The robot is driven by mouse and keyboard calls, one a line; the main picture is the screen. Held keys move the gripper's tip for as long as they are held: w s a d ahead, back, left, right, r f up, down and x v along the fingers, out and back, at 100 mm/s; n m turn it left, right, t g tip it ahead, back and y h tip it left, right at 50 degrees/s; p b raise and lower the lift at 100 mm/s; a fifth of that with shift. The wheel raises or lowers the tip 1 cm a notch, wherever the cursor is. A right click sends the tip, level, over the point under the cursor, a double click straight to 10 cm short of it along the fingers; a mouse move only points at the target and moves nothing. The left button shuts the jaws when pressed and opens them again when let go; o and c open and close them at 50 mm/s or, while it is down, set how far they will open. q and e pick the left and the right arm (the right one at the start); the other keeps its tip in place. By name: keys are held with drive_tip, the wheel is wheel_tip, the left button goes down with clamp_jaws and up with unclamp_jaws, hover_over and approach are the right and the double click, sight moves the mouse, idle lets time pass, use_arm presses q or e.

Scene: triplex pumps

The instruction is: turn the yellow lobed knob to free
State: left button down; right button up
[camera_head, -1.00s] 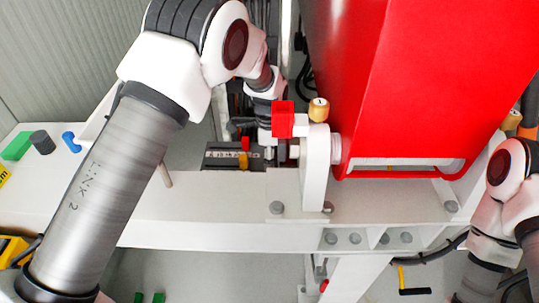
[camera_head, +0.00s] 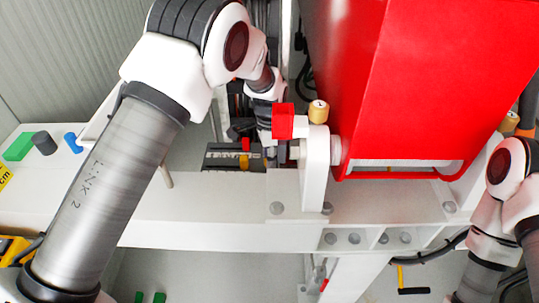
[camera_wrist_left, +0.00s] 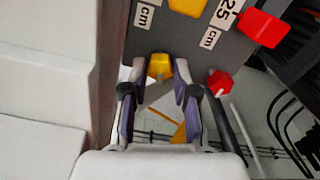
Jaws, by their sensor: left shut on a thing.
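The yellow lobed knob (camera_wrist_left: 159,67) is in the left wrist view, at the lower edge of a dark grey panel (camera_wrist_left: 165,38). My left gripper (camera_wrist_left: 160,72) has its two fingers on either side of the knob and is shut on it. The fingers cover the knob's sides, and no marking for its position can be read. In the head view my left wrist reaches down behind the red block, beside a dark box (camera_head: 222,160); the fingertips and the knob cannot be made out clearly there. My right gripper is out of view.
A larger yellow part (camera_wrist_left: 188,6) and two red knobs (camera_wrist_left: 262,28) (camera_wrist_left: 221,82) sit close by on the panel. A red block (camera_head: 283,121), a brass-coloured knob (camera_head: 318,112) and the big red housing (camera_head: 400,80) crowd the wrist. A white beam (camera_head: 230,205) runs in front.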

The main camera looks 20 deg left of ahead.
use_arm(q)
drive_tip(key=n, duration=0.3)
drive_tip(key=shift+s+f+n+p, duration=0.1)
drive_tip(key=shift+f+n+p, duration=0.05)
drive_tip(key=shift+n+p, duration=0.2)
drive_tip(key=n, duration=0.3)
drive_tip(key=shift+n, duration=0.35)
drive_tip(key=n, duration=0.3)
drive_tip(key=shift+a+f+n, duration=0.1)
drive_tip(key=shift+n, duration=2)
drive_tip(key=c, duration=0.9)
unclamp_jaws()
